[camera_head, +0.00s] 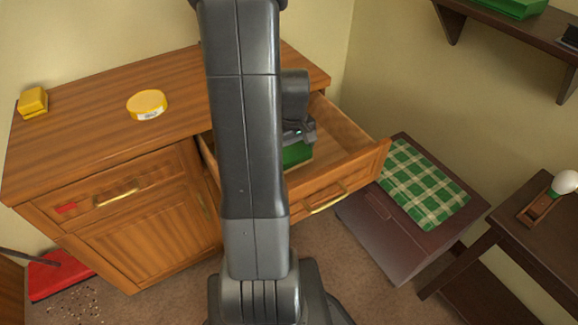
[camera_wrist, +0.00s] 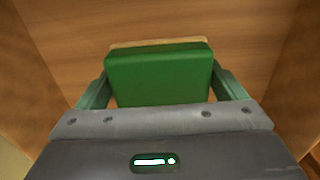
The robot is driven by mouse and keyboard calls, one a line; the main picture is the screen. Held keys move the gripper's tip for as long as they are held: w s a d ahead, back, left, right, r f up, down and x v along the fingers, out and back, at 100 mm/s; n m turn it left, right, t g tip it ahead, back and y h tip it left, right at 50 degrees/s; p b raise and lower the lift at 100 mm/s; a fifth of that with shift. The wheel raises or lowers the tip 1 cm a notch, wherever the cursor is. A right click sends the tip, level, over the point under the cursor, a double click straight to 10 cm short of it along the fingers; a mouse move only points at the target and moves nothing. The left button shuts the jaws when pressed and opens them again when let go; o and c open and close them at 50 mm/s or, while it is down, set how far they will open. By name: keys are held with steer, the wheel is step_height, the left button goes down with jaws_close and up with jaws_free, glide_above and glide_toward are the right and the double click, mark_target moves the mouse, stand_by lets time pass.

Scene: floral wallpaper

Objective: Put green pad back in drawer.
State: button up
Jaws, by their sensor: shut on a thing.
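The green pad (camera_head: 297,153) is in the open drawer (camera_head: 345,145) of the wooden cabinet, partly hidden behind my arm in the head view. In the wrist view the green pad (camera_wrist: 158,75) is a block with a thin tan layer along its far edge. My gripper (camera_wrist: 160,88) is shut on the pad, with a finger at each side of it. It also shows in the head view (camera_head: 300,140), reaching down into the drawer. Wooden drawer surfaces surround the pad in the wrist view. I cannot tell whether the pad touches the drawer bottom.
On the cabinet top (camera_head: 100,120) are a yellow round tin (camera_head: 147,104) and a yellow block (camera_head: 33,102). To the right stand a low dark chest (camera_head: 380,235) with a green checked cloth (camera_head: 425,185) and a dark table (camera_head: 545,225). A shelf (camera_head: 520,30) hangs above.

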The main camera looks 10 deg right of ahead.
mark_target(292, 174)
steer(key=shift+f+b, duration=0.5)
steer(key=shift+f, duration=2.25)
steer(key=shift+f, duration=0.25)
steer(key=o, duration=0.7)
steer(key=shift+r, duration=0.1)
step_height(292, 174, up, 12)
steer(key=p, duration=0.2)
steer(key=shift+r+p, duration=0.15)
steer(key=shift+p, duration=0.2)
